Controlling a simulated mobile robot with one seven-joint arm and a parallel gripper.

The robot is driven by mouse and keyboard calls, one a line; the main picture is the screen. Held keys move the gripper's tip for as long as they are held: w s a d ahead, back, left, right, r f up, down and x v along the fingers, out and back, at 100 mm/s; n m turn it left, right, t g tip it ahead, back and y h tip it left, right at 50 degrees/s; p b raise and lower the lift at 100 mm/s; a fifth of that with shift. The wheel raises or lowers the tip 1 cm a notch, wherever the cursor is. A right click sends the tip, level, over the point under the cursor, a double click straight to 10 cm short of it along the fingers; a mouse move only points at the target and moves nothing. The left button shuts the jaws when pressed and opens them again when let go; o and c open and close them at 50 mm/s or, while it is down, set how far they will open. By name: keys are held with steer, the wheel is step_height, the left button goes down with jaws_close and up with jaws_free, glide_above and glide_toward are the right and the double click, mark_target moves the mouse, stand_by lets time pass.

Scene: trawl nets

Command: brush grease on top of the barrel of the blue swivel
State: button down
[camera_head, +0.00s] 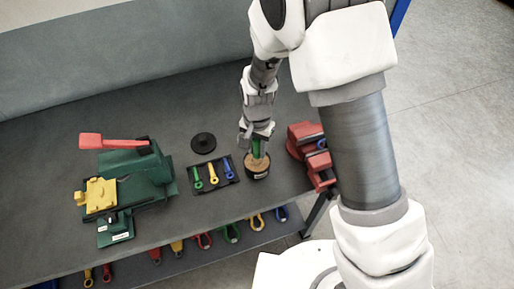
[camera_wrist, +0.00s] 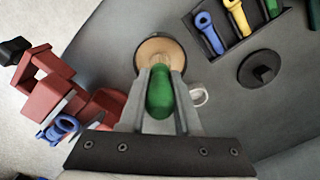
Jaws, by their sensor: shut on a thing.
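My gripper (camera_head: 257,140) is shut on the green handle of a brush (camera_wrist: 160,95). The brush is over the round dark tin (camera_head: 257,174), which has a tan surface inside that also shows in the wrist view (camera_wrist: 152,46). The bristles are hidden, so I cannot tell how deep they are. A blue swivel (camera_wrist: 62,128) with a ring end sits at the red vise (camera_wrist: 98,105), left of my gripper in the wrist view. In the head view the vise (camera_head: 303,133) stands right of the tin, with a little blue showing.
A black tray (camera_head: 228,184) holds green, yellow and blue ring-ended pieces left of the tin. A black lid (camera_head: 203,142) lies behind it. A green machine (camera_head: 150,180) with a red handle (camera_head: 112,143) stands farther left. Several coloured pieces show along the lower shelf.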

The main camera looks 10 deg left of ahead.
mark_target(257, 140)
steer(key=shift+r+p, duration=1.75)
steer(key=shift+r, duration=1.25)
